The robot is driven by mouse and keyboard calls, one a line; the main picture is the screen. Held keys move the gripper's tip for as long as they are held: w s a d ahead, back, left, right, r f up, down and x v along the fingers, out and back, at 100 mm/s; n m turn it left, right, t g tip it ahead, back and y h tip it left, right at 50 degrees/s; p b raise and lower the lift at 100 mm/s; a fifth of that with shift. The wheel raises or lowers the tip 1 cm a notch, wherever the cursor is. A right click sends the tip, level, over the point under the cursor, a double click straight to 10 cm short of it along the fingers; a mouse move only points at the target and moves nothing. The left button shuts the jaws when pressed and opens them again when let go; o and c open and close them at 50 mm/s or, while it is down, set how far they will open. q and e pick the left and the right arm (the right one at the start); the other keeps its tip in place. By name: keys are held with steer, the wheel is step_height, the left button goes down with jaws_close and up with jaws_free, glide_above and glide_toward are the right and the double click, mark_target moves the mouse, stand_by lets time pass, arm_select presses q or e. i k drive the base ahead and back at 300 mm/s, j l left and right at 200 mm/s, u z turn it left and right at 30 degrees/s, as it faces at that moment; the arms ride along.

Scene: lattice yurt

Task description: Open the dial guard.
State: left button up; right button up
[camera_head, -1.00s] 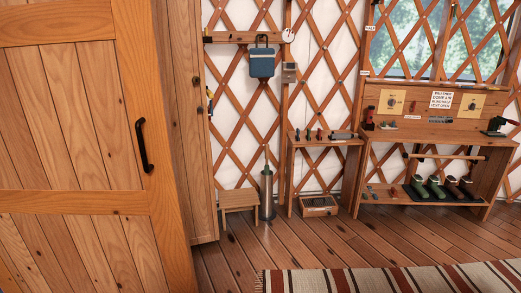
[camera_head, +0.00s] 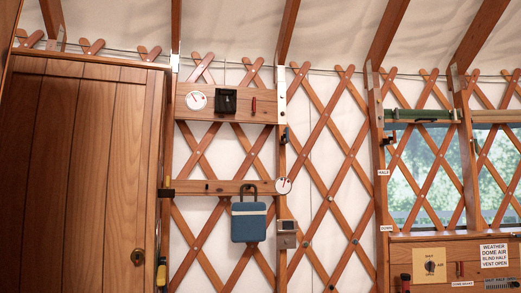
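No part is labelled dial guard as far as I can read, and I cannot tell for sure which one it is. A yellow plate with a dark round knob (camera_head: 430,267) is on the wooden panel at the lower right, with small lettering around it. A white round dial (camera_head: 196,100) is on the upper wall board at the left, beside a dark square box (camera_head: 226,101) that may be a cover. Another white round dial (camera_head: 284,186) is at the right end of the lower rail. Neither of my grippers is in view.
A closed wooden cabinet door (camera_head: 85,165) fills the left. A blue padlock-shaped bag (camera_head: 249,222) hangs from the lower rail (camera_head: 220,188). A small grey box (camera_head: 287,234) is on the post. A white weather sign (camera_head: 494,256) is at the right. The floor is out of view.

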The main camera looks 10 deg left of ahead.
mark_target(226, 100)
steer(key=i+l+u, duration=0.2)
steer(key=i, duration=0.25)
steer(key=i+u, duration=0.2)
steer(key=i, duration=0.25)
steer(key=i+l+u, duration=0.2)
steer(key=i, duration=0.2)
